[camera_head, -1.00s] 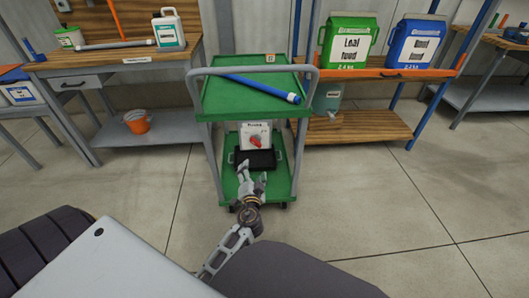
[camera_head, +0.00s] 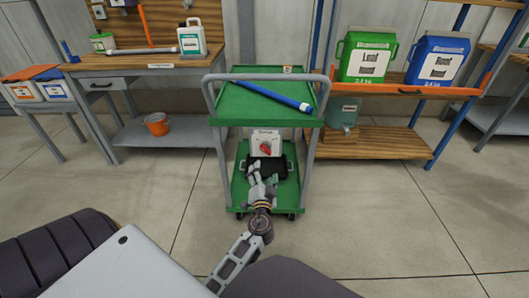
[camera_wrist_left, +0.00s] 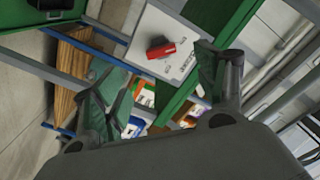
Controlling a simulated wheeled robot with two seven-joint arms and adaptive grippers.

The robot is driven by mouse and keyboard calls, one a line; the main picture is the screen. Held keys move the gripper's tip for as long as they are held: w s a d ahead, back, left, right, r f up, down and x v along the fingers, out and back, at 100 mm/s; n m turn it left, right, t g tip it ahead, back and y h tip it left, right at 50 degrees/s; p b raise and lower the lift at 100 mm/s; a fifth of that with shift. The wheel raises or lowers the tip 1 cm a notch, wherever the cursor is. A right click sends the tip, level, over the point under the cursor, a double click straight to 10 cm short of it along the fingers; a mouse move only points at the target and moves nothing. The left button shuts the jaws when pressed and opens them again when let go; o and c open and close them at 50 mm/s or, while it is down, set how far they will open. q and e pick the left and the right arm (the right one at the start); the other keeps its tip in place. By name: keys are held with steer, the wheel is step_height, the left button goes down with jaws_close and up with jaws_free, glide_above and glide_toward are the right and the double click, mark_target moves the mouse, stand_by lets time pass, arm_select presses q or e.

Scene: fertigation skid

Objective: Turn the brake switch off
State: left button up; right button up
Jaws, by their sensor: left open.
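The brake switch is a white box (camera_head: 264,138) with a red knob (camera_head: 265,147), above the green cart's lower shelf. In the left wrist view the red knob (camera_wrist_left: 160,49) lies across the white panel (camera_wrist_left: 172,32), between my fingers and beyond them. Small print on the panel is not legible. My left gripper (camera_head: 262,171) is open and empty, in front of and just below the knob in the head view. It looks apart from it. Its two fingers also show in the left wrist view (camera_wrist_left: 160,82). My right gripper is not in view.
The green cart (camera_head: 232,104) has grey posts and a handle rail, with a blue tube (camera_head: 272,95) on top. A black tray (camera_head: 282,170) is behind my gripper. A workbench stands left and shelving with jugs right. The floor is clear either side.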

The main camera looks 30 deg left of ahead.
mark_target(264, 151)
arm_select(q)
steer(key=shift+x, duration=6.75)
steer(key=c, duration=1)
steer(key=shift+c, duration=0.2)
